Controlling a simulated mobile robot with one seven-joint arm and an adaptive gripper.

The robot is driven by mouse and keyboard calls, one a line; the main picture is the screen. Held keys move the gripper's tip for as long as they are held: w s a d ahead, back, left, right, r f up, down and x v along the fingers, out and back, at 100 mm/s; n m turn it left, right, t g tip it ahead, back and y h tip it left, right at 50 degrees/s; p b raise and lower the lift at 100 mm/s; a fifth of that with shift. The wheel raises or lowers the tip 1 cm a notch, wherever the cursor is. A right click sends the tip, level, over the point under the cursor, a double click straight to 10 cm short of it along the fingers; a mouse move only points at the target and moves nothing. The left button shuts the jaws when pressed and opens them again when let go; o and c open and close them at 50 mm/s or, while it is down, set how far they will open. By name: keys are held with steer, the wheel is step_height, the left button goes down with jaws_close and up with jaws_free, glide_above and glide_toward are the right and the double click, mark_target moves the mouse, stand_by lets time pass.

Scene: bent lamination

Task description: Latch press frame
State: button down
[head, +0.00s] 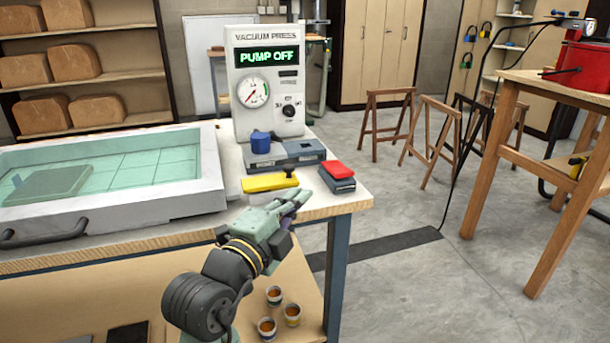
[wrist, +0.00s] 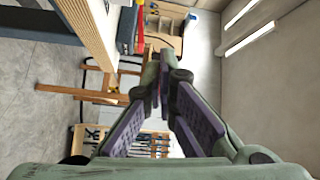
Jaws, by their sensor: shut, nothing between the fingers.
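The press frame (head: 130,205) is a pale grey rectangular frame around a clear greenish gridded panel, lying on the bench at the left in the head view. A greenish slab (head: 48,185) shows through the panel. A black bar handle (head: 45,235) is on its front side. I cannot make out a separate latch, and the left end of the frame is cut off. The vacuum press unit (head: 265,75) behind it reads "PUMP OFF". My gripper (head: 300,195) is shut and empty at the bench's right front corner, apart from the frame. Its fingers also meet in the wrist view (wrist: 160,70).
Several small cups (head: 267,328) stand on the lower shelf.

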mark_target(270, 182)
steer(key=p+x, duration=0.3)
steer(key=x, duration=0.7)
steer(key=shift+r, duration=0.1)
steer(key=shift+w+a+f, duration=0.1)
steer(key=shift+a+f, duration=0.05)
steer(key=shift+a, duration=0.45)
steer(key=shift+w+a+f, duration=0.15)
steer(key=shift+a+f, duration=0.05)
steer(key=shift+a, duration=0.45)
steer(key=shift+w+a+f+p, duration=0.15)
steer(key=shift+a+p, duration=0.2)
steer(key=shift+a, duration=0.35)
